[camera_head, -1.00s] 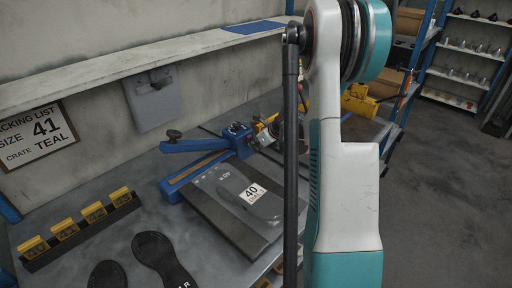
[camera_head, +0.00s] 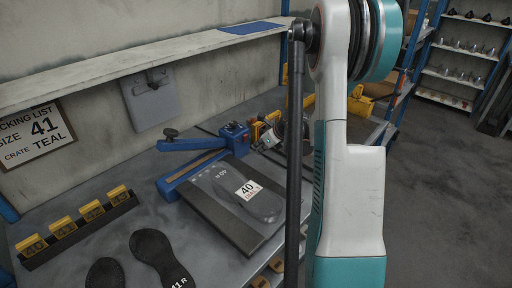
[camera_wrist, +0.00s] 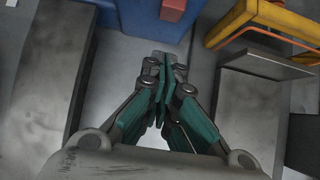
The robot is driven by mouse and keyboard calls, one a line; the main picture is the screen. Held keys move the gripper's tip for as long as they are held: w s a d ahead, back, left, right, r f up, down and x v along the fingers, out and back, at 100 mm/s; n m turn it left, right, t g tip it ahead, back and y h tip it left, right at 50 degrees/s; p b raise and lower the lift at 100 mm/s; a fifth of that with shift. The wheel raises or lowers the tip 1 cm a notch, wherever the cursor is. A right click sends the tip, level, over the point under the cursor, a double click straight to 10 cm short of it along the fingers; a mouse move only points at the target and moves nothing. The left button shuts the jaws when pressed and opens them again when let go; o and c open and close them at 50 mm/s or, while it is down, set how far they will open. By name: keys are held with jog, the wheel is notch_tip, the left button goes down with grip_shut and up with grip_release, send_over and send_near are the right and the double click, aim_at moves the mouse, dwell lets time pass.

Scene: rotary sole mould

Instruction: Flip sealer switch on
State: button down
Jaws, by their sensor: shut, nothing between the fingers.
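The blue sealer (camera_head: 190,172) stands on the grey bench in the head view, with its long arm raised to the left and a blue box (camera_head: 236,138) at its right end. In the wrist view the blue box (camera_wrist: 148,18) is at the top, with a red part (camera_wrist: 173,9) on it that looks like the switch. My gripper (camera_wrist: 166,62) is shut and empty, its tips just below the blue box in the picture. I cannot tell whether they touch it. In the head view my arm hides much of the area right of the box.
A dark plate with a sole labelled 40 (camera_head: 248,190) lies in front of the sealer. A yellow frame (camera_wrist: 265,25) stands right of my fingers in the wrist view. A rack of yellow number tags (camera_head: 78,226) and dark soles (camera_head: 160,258) lie at the left.

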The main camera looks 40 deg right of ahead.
jog(key=s+r+p, duration=0.3)
jog(key=s+r, duration=0.2)
jog(key=s, duration=0.3)
jog(key=shift+s+d+r, duration=0.15)
jog(key=shift+s+d, duration=0.25)
